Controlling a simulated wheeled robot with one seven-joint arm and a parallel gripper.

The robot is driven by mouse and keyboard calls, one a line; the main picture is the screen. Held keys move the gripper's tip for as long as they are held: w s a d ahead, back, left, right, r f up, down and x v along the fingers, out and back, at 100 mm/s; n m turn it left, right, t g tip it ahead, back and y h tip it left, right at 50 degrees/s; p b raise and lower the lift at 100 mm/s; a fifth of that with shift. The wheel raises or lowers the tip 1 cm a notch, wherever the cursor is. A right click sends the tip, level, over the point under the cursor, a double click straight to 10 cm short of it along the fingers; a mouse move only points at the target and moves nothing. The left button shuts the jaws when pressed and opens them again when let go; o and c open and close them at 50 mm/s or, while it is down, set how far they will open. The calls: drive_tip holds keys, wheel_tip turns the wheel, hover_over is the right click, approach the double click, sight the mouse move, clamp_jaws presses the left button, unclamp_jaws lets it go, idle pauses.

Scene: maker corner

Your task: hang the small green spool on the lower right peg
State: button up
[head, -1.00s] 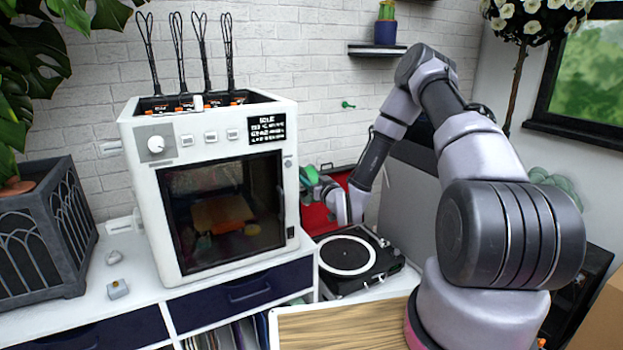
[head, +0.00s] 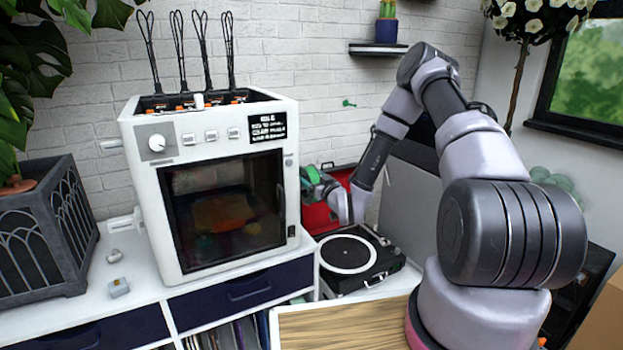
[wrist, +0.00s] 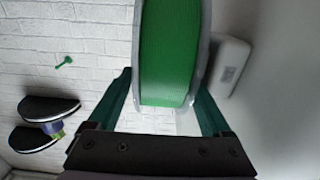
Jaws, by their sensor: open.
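The green spool (wrist: 172,55) has pale grey rims and fills the top middle of the wrist view. My gripper (wrist: 165,92) is open, with one teal finger on each side of the spool; I cannot tell whether they touch it. In the head view the spool (head: 311,174) shows small beside the white machine, at the end of my gripper (head: 322,186). What supports the spool is hidden. A green peg (head: 348,104) sticks out of the white brick wall; it also shows in the wrist view (wrist: 64,62). No other peg is clear.
A white machine (head: 140,210) with whisk-like tools on top stands close left of my gripper. A black turntable (head: 372,262) and an open red case (head: 318,217) lie below it. A wall shelf (head: 376,48) holds a potted cactus. The wall around the peg is clear.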

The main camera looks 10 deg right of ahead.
drive_tip(key=v, duration=1)
drive_tip(key=w+d+r+g+h, duration=0.2)
drive_tip(key=w+d+r+g, duration=0.15)
drive_tip(key=r, duration=0.35)
drive_tip(key=s+d+r+m+g+h, duration=0.1)
drive_tip(key=s+d+r+h, duration=0.15)
drive_tip(key=r, duration=0.35)
drive_tip(key=s+d+r+m+g+h, duration=0.1)
drive_tip(key=s+d+r+g, duration=0.15)
drive_tip(key=r, duration=0.35)
drive_tip(key=s+a+r+m+g, duration=0.1)
drive_tip(key=s+r+m, duration=0.1)
drive_tip(key=s+r, duration=0.3)
drive_tip(key=s+a+r+m+g+y, duration=0.1)
drive_tip(key=s+r, duration=0.4)
drive_tip(key=s, duration=0.8)
drive_tip(key=s+r+m+g+y, duration=0.1)
drive_tip(key=s+r, duration=0.3)
drive_tip(key=s, duration=0.5)
drive_tip(key=shift+a+r+m, duration=0.4)
drive_tip(key=shift+m, duration=0.5)
